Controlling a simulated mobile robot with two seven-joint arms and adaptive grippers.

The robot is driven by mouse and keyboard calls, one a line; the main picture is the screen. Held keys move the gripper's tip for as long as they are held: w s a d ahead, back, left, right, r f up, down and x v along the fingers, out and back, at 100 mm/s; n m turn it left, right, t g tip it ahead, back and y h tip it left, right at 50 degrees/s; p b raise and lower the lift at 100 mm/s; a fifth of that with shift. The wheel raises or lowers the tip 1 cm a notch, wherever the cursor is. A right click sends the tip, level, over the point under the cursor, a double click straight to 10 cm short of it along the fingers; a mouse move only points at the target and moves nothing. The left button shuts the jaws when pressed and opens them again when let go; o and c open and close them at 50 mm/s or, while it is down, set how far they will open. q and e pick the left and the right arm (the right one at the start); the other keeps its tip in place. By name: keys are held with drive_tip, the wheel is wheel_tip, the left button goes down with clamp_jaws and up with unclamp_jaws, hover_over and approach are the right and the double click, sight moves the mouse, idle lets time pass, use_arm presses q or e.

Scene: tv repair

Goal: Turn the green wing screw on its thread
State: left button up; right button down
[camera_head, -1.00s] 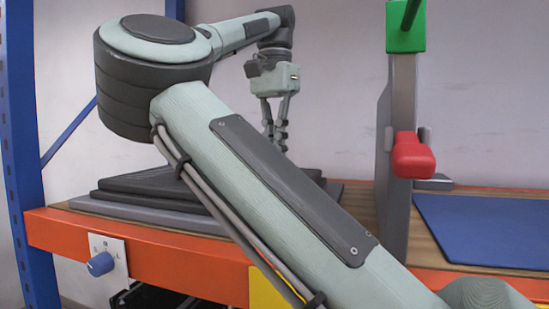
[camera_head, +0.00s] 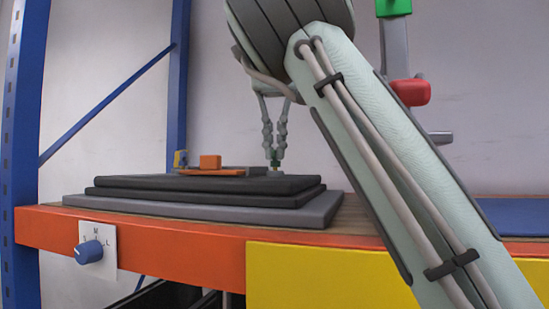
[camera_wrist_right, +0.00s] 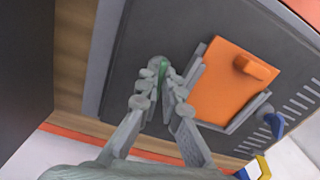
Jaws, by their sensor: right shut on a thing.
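The green wing screw (camera_head: 275,163) is a small green piece on top of the dark, stacked slab of the TV (camera_head: 215,192) in the head view. My right gripper (camera_head: 274,155) reaches down from above with its fingertips closed around the screw. In the right wrist view, a sliver of the green screw (camera_wrist_right: 163,69) shows between the fingertips of my right gripper (camera_wrist_right: 160,73). The fingers hide most of the screw, so its angle and thread cannot be told. My left gripper is in neither view.
Beside the screw, an orange panel (camera_wrist_right: 226,86) with a raised block sits in a grey frame. A blue wing piece (camera_wrist_right: 273,124) lies near the panel. A red part (camera_head: 411,92) on a grey post stands to the right. A blue knob (camera_head: 88,252) is on the bench front.

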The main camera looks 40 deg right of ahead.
drive_tip(key=shift+f, duration=0.2)
idle(0.4)
drive_tip(key=c, duration=1.7)
unclamp_jaws()
drive_tip(key=shift+r, duration=0.15)
